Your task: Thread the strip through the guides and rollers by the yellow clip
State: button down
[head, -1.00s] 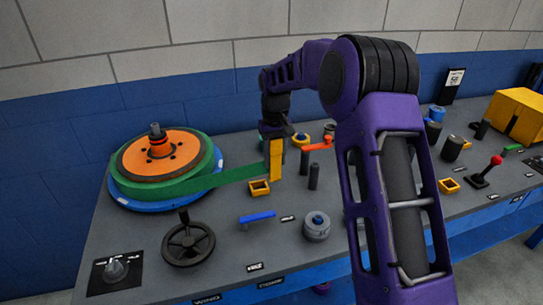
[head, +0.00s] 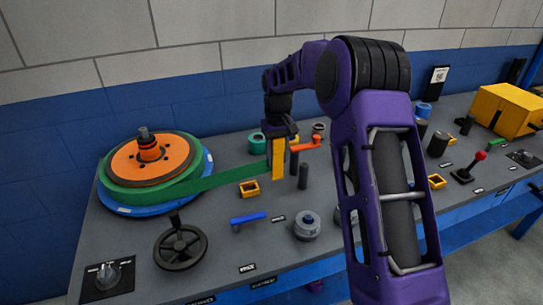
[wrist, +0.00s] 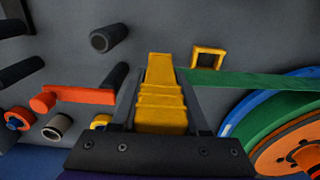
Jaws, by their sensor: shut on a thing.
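The yellow clip (head: 278,160) hangs upright at the end of the green strip (head: 228,179). My gripper (head: 279,136) is shut on the clip, which also fills the space between the fingers in the wrist view (wrist: 161,95). The strip runs taut from the green roll (head: 150,187) with its orange hub at the left. A yellow square guide (head: 249,188) stands just left of the clip and in front of the strip; it also shows in the wrist view (wrist: 208,58). A dark upright roller (head: 303,175) stands close to the clip's right.
An orange lever (head: 303,145) is right of the clip, with a teal ring (head: 257,143) behind. A blue bar (head: 249,219), a grey knob (head: 307,226) and a black handwheel (head: 180,247) are in front. A yellow box (head: 507,109) stands far right.

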jog(key=shift+w+d+p, duration=0.25)
jog(key=shift+d, duration=0.6)
jog(key=shift+w+d+p, duration=0.2)
jog(key=shift+w+d, duration=0.05)
jog(key=shift+d, duration=0.6)
jog(key=shift+w+d+p, duration=0.25)
jog(key=shift+d, duration=0.6)
jog(key=w+d+p, duration=0.1)
jog(key=w+d, duration=0.1)
jog(key=d, duration=0.6)
jog(key=shift+w+d, duration=0.2)
jog(key=shift+d, duration=0.1)
jog(key=w+d, duration=0.2)
jog(key=d, duration=0.6)
jog(key=shift+w+d, duration=0.25)
jog(key=shift+d, duration=0.05)
dwell(0.4)
